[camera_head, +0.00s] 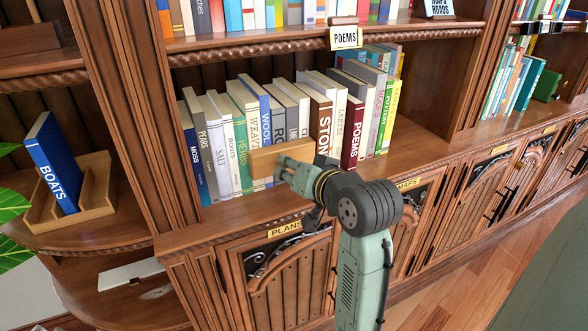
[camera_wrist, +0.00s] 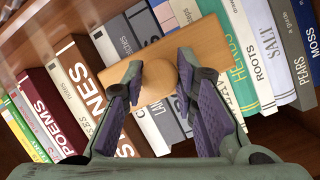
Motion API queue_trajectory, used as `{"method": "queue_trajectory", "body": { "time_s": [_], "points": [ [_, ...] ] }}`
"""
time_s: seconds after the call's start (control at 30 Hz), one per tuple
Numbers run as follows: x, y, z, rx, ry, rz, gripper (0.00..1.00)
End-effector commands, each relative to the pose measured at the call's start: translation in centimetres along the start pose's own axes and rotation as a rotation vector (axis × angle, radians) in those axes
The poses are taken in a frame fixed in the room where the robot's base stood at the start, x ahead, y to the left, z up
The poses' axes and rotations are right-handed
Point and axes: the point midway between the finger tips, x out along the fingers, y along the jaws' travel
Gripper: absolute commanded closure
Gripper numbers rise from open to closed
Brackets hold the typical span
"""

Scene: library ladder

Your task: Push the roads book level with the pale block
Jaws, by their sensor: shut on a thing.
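My gripper (camera_head: 286,172) is at the front of the middle shelf's row of books. In the wrist view my gripper (camera_wrist: 160,76) has its two fingers closed on the round knob of a pale wooden block (camera_wrist: 212,48). The pale block (camera_head: 265,161) also shows in the head view, held across the spines and hiding parts of several books. Whether it touches them I cannot tell. No spine legibly reads roads; only a sign (camera_head: 438,8) on the upper shelf bears that word. Legible spines include the roots book (camera_wrist: 250,60) and the stones book (camera_head: 320,121).
A POEMS sign (camera_head: 345,37) hangs at the upper shelf's edge. A blue boats book (camera_head: 52,163) stands in a wooden holder at left. Green-toned books (camera_head: 505,80) stand at right. The middle shelf (camera_head: 425,143) is bare right of the row. Cabinet doors (camera_head: 280,279) are below.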

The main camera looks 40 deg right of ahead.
Motion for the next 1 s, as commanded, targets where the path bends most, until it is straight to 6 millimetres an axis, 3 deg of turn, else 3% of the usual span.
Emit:
{"method": "queue_trajectory", "body": {
  "time_s": [0.8,1.0],
  "points": [
    [-6.0,0.8,1.9,0.001,0.002,0.001,1.00],
    [-6.6,0.9,2.2,0.000,0.002,0.000,1.00]
  ]
}}
